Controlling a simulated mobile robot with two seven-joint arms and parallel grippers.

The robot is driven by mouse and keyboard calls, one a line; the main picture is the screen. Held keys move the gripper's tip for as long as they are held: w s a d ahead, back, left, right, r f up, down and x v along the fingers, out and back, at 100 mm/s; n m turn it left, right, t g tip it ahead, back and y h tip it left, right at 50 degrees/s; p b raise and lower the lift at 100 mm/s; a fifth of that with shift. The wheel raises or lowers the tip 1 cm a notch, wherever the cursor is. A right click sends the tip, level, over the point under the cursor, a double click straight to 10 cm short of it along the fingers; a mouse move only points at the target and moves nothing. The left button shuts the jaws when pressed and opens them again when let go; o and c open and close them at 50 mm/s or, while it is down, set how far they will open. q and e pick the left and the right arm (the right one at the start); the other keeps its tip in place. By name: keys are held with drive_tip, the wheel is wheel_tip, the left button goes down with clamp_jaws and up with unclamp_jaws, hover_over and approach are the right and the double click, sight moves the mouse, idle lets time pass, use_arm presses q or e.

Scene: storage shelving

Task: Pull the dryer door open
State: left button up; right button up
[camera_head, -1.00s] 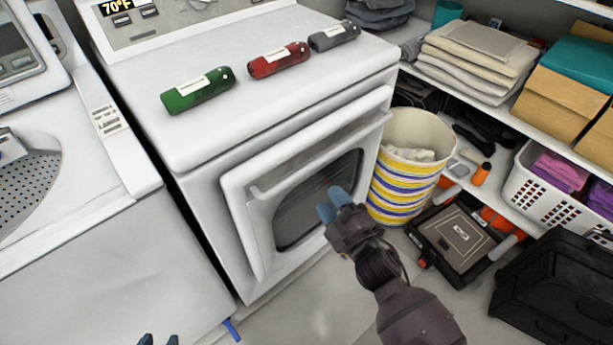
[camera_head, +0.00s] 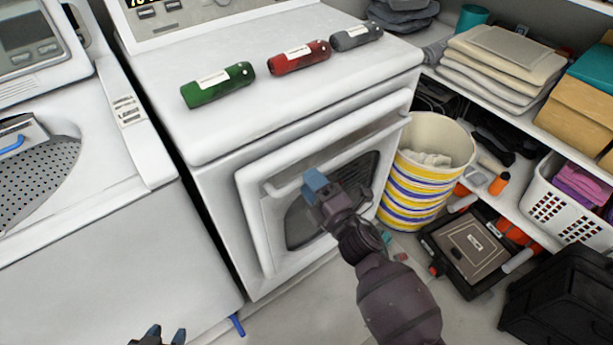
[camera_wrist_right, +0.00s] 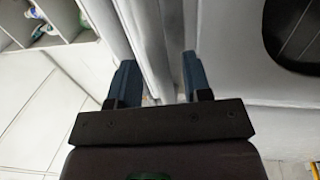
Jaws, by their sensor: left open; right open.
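The white dryer door (camera_head: 256,232) has a dark window and a long handle bar (camera_head: 380,136) across its top. Whether the door is slightly ajar is hard to tell. My right gripper (camera_head: 314,182) is at the handle, hiding part of it and of the window. In the right wrist view my right gripper (camera_wrist_right: 158,72) is open, with the pale handle bar (camera_wrist_right: 150,40) running between its two blue fingers; contact cannot be told. My left gripper (camera_head: 163,337) shows only its open fingertips at the bottom edge, far from the door.
Green (camera_head: 218,85), red (camera_head: 299,58) and grey (camera_head: 356,36) rolls lie on the dryer top. A striped basket (camera_head: 413,198) and black case (camera_head: 470,245) stand right of the dryer. A washer (camera_head: 90,250) is left. Floor before the dryer is clear.

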drive_tip(key=shift+x, duration=1.05)
drive_tip(key=shift+c, duration=0.4)
clamp_jaws()
drive_tip(key=shift+d, duration=0.1)
